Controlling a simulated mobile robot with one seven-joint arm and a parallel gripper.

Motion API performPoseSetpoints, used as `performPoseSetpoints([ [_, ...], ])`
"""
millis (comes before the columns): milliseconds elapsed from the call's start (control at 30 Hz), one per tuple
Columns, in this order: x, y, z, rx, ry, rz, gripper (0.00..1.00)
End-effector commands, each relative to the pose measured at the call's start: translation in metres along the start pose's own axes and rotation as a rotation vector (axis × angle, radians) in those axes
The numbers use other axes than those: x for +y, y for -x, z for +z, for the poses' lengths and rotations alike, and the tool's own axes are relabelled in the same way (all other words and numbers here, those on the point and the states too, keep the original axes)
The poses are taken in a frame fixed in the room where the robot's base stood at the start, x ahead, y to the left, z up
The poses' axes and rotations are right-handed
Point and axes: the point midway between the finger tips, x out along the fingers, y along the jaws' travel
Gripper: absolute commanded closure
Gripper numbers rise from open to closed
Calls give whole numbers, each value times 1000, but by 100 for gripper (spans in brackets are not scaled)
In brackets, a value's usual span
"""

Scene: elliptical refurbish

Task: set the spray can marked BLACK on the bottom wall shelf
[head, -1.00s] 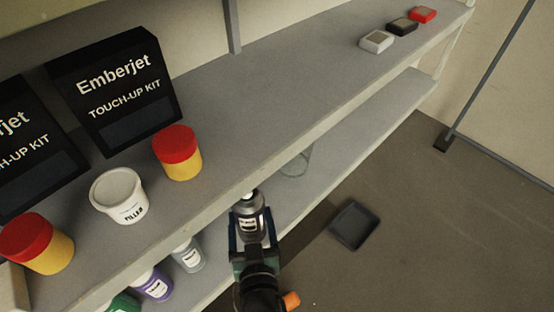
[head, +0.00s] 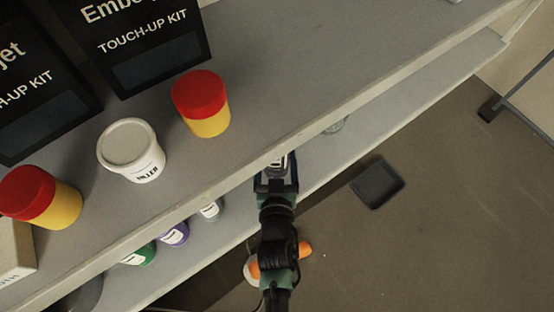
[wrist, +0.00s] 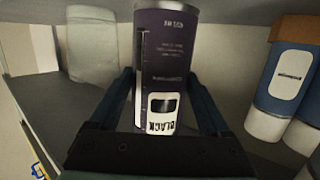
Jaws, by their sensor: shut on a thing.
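My gripper (head: 276,178) is shut on the spray can marked BLACK, at the lower shelf under the front edge of the upper shelf. In the wrist view the can (wrist: 166,65) is dark purple-grey, stands between the two fingers, and its white BLACK label (wrist: 161,113) faces the camera, looking upside down. In the head view only a small part of the can shows above the fingers. The bottom wall shelf (head: 310,160) runs below the upper shelf (head: 290,75). I cannot tell whether the can's base touches it.
Left of my gripper on the bottom shelf stand grey (head: 211,210), purple (head: 174,235) and green (head: 139,256) cans. A clear jar (head: 336,126) stands to the right. The upper shelf holds a filler tub (head: 131,150) and red-lidded jars (head: 203,104). A dark tray (head: 377,184) lies on the floor.

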Motion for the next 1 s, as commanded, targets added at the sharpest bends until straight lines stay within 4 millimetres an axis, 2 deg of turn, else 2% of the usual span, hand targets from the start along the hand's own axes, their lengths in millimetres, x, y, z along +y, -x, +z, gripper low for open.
performPoseSetpoints([
  [33,2,-3,11,0,-1,4,100],
  [133,1,-4,20,1,0,2,100],
  [567,0,-5,26,2,1,0,100],
  [600,0,-5,25,0,1,0,12],
  [667,0,-5,25,0,1,0,1],
  [700,0,-5,25,0,1,0,0],
  [1000,0,-4,19,0,0,1,0],
])
